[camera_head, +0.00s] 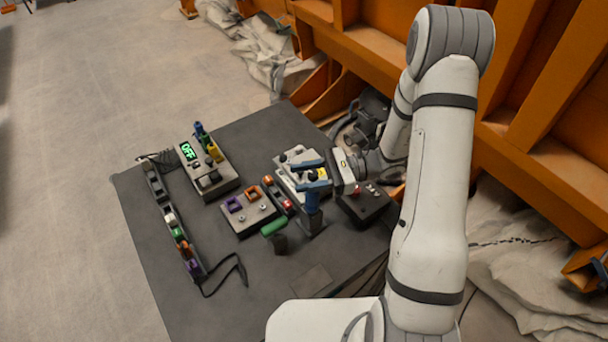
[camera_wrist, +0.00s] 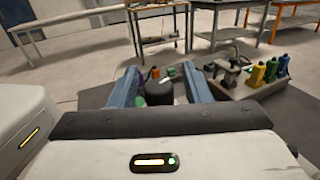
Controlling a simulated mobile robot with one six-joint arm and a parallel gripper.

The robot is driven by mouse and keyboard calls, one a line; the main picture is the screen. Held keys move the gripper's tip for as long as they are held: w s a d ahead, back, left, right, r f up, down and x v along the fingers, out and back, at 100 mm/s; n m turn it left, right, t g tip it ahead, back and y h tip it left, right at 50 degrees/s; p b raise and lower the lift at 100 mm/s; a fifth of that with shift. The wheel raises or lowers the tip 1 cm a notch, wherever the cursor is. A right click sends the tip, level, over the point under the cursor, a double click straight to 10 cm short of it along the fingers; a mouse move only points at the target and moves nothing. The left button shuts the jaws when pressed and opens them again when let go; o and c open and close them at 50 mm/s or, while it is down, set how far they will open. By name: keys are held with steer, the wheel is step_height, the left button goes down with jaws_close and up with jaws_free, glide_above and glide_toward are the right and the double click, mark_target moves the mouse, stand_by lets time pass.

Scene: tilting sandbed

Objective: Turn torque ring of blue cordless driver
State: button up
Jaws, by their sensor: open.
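A green-topped tool (camera_head: 274,226) stands close left of the driver. Behind it are a panel with purple and orange sockets (camera_head: 249,211) and a box reading OFF (camera_head: 208,172). A strip with coloured parts (camera_head: 176,230) lies at the left.

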steer(key=shift+c, duration=0.3)
jaws_close()
